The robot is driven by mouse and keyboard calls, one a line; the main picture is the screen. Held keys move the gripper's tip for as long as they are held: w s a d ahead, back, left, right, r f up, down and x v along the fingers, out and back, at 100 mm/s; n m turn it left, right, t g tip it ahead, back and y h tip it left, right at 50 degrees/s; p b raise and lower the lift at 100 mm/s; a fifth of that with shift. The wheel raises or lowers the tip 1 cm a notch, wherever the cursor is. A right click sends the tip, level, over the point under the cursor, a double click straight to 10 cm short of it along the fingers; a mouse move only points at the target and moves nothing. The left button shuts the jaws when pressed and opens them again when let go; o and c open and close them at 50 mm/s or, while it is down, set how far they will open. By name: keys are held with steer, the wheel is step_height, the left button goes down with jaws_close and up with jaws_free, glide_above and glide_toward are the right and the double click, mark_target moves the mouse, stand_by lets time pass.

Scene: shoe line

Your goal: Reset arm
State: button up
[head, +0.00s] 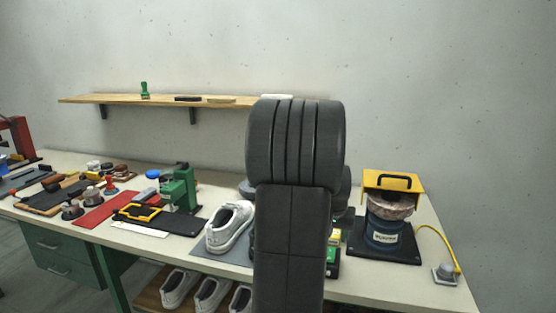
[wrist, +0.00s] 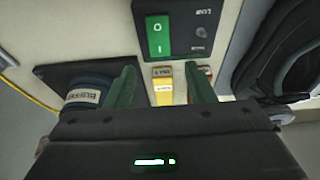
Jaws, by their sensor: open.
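My gripper (wrist: 163,88) shows in the wrist view with its two green fingers apart and nothing between them. Past the fingertips lie a yellow-and-white labelled block (wrist: 163,84) and a black panel with a green rocker switch (wrist: 160,36). In the head view my dark arm stands upright in the middle and hides the gripper and part of the bench behind it.
The workbench (head: 350,288) holds a white shoe (head: 229,228), a green press (head: 180,188), a red mat (head: 103,209) and a yellow-topped buffer machine (head: 393,182). A wooden shelf (head: 225,101) is on the wall. More shoes (head: 212,292) sit below the bench.

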steer(key=x, duration=0.6)
steer(key=shift+f, duration=0.2)
steer(key=shift+r+p, duration=0.1)
steer(key=shift+p, duration=0.25)
steer(key=shift+b, duration=0.45)
steer(key=v, duration=1.3)
steer(key=x, duration=1.3)
steer(key=shift+w+d+r+p, duration=0.1)
steer(key=shift+r+p, duration=0.1)
steer(key=shift+p, duration=0.7)
steer(key=shift+g+p, duration=0.6)
steer(key=shift+p, duration=0.3)
